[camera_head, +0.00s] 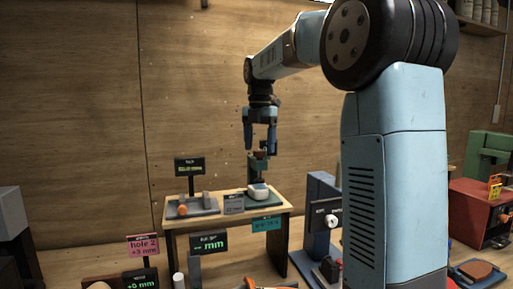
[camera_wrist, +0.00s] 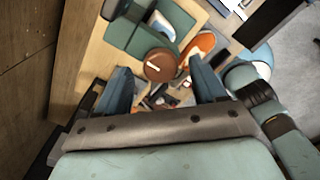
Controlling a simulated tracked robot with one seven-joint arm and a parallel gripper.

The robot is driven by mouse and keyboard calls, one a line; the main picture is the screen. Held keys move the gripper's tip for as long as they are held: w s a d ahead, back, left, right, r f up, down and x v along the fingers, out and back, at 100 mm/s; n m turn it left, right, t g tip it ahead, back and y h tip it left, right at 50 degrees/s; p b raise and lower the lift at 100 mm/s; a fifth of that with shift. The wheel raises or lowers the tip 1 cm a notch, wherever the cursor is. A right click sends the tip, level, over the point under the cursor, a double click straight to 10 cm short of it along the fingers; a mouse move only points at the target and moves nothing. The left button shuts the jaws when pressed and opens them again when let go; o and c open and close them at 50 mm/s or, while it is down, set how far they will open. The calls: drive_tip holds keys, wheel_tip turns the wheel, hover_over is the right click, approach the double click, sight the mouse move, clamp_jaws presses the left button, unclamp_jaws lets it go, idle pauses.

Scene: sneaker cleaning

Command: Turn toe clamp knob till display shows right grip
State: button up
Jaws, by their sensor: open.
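My gripper (camera_head: 260,149) points down over the small raised bench, open, with its fingertips around or just above a brown round knob (camera_head: 259,155). In the wrist view the knob (camera_wrist: 160,66) has a white line on top and lies just beyond my two spread fingers; contact cannot be told. The knob sits on a green clamp stand (camera_head: 263,170). A white and blue shoe-like piece (camera_head: 258,190) lies at its foot. A black display (camera_head: 208,243) on the bench front shows a dash and "mm" in green. Another small display (camera_head: 189,167) stands behind the bench; its text is too small to read.
The bench top (camera_head: 224,195) also carries a grey fixture with an orange knob (camera_head: 183,210) and a grey tag. A blue fixture (camera_head: 322,200) stands close on the right. A red box (camera_head: 478,210) is further right. A wooden wall is behind.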

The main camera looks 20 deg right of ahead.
drive_tip(key=shift+f, duration=0.7)
drive_tip(key=shift+c, duration=0.2)
